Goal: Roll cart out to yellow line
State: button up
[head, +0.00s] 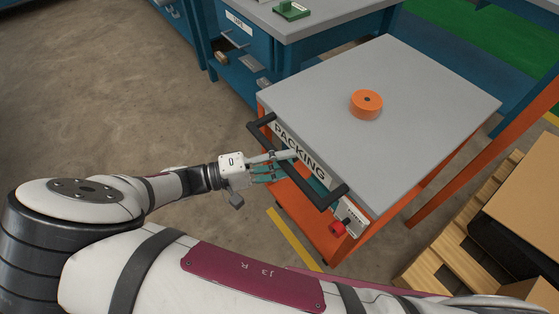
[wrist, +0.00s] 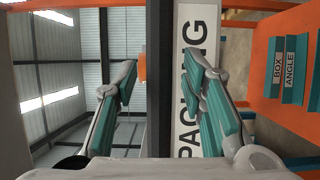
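The cart has a grey top (head: 380,75), an orange frame and a PACKING label (head: 299,152). A black handle (head: 327,194) runs along its near side. My gripper (head: 284,165) is at the middle of that handle, in front of the label. In the wrist view the handle shows as a dark upright bar (wrist: 160,110) between my fingers (wrist: 160,65). The fingers are spread, with a gap on both sides of the bar. The yellow line (head: 291,239) is a short strip on the floor beside the cart's near side, partly hidden by my arm.
An orange roll (head: 367,104) lies on the cart top. A red knob (head: 337,228) sits at the cart's near corner. A blue bench (head: 285,28) stands behind it, close. A wooden pallet (head: 455,240) with cardboard boxes is at right. Floor at left is clear.

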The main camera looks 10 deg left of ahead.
jog(key=shift+a, duration=0.1)
jog(key=v, duration=1.2)
jog(key=w+d+r+m+g+y, duration=0.1)
jog(key=w+d+r+g+y, duration=0.1)
jog(key=w+d+r+g, duration=0.3)
jog(key=w+d+r+m+g+y, duration=0.1)
jog(key=d+r+g, duration=0.2)
jog(key=d+r, duration=0.35)
jog(key=s+d+r+m+g+y, duration=0.1)
jog(key=d+r+g+y, duration=0.15)
jog(key=d+r, duration=0.35)
jog(key=s+d+r+m+g+y, duration=0.1)
jog(key=d+r+y, duration=0.25)
jog(key=d, duration=0.55)
jog(key=s+d+r+m+t+y, duration=0.1)
jog(key=s+d+t+y, duration=0.1)
jog(key=s+d+y, duration=0.5)
jog(key=s+d+r+t, duration=0.25)
jog(key=s+d, duration=0.25)
jog(key=s, duration=0.6)
notch_tip(320, 180, up, 18)
jog(key=t+p, duration=0.3)
jog(key=p, duration=1.4)
jog(key=shift+a, duration=0.35)
